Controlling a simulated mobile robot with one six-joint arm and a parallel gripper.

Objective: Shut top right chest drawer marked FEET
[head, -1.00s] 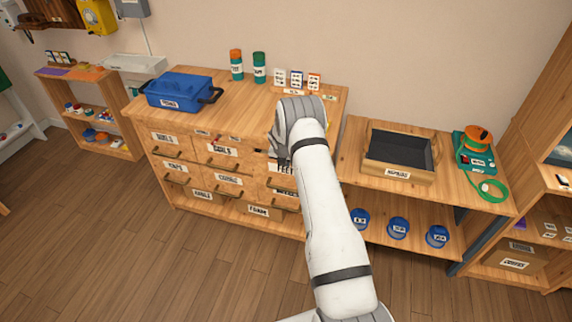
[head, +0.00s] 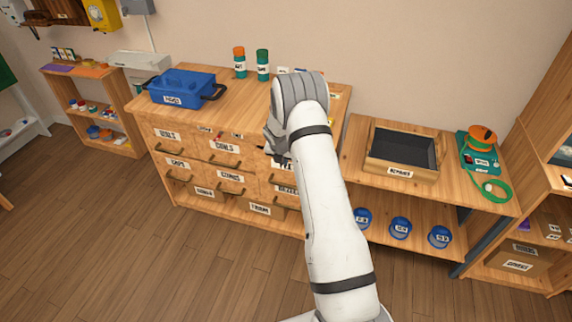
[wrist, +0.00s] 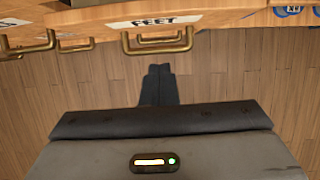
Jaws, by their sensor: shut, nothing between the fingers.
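The FEET drawer (wrist: 205,22) is at the top of the wrist view, with a white label and a brass handle (wrist: 157,45). In the head view the drawer's label (head: 284,165) is mostly hidden behind my arm. The drawer front seems to stand out from the chest (head: 215,178); how far is hard to tell. My gripper (wrist: 158,72) is shut and empty, its fingertips just below the handle in the wrist picture and apart from it. In the head view my gripper (head: 276,142) is partly hidden by my wrist.
A blue toolbox (head: 182,88) and two bottles (head: 263,65) stand on the chest. A lower bench to the right carries a tray (head: 402,150), with blue tubs (head: 400,228) beneath. The wooden floor (head: 190,265) before the chest is clear.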

